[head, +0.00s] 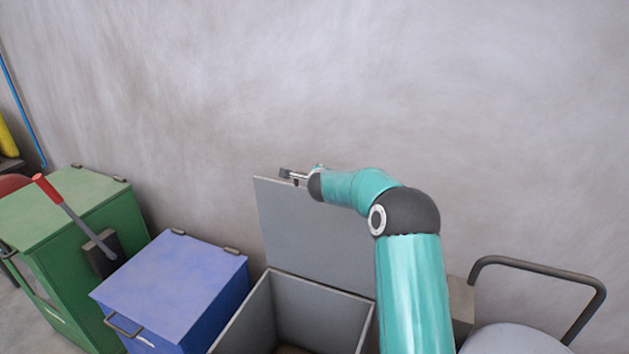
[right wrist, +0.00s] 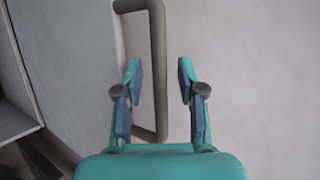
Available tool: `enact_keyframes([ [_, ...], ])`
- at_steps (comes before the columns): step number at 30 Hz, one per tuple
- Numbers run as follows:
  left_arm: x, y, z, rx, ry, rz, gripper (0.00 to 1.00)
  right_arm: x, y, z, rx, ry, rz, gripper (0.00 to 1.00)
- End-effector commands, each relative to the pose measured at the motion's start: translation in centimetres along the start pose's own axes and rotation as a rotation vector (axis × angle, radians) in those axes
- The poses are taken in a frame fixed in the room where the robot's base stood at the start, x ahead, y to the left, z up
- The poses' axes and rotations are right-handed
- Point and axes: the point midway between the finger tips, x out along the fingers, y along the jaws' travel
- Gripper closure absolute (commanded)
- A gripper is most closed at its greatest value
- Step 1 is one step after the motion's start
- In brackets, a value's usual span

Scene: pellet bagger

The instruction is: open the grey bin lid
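The grey bin (head: 320,300) stands in the middle bottom of the head view with its top open. Its grey lid (head: 315,230) stands raised, close to upright, at the back near the wall. My right gripper (head: 289,174) is at the lid's upper edge. In the right wrist view the dark bar handle (right wrist: 158,60) lies between the spread fingers of my right gripper (right wrist: 159,75), with a gap on both sides. The lid's face (right wrist: 75,60) is at the left there. My left gripper is out of view.
A blue bin (head: 175,275) with its lid shut stands left of the grey bin. A green bin (head: 75,210) with a red-handled lever (head: 60,205) is farther left. A dark bent rail (head: 545,265) is at the right. The wall (head: 400,90) is close behind.

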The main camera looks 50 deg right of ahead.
Motion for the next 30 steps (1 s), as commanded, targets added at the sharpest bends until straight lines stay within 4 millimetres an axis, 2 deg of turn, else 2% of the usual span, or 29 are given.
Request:
enact_keyframes([
  [4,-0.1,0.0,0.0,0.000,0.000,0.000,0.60,-0.4,-0.1,-0.1,0.000,0.002,-0.001,0.61],
  [8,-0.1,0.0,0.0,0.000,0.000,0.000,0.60,-1.6,-0.1,-0.2,0.000,0.002,-0.001,0.61],
  [21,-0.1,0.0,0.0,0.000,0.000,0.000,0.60,-9.8,0.0,-0.1,0.001,-0.002,-0.001,0.61],
  [25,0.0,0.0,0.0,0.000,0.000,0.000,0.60,-11.3,0.1,-0.1,0.001,-0.002,-0.001,0.61],
  [30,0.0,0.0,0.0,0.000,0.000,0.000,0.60,-12.1,0.2,-0.1,0.000,-0.002,0.001,0.61],
])
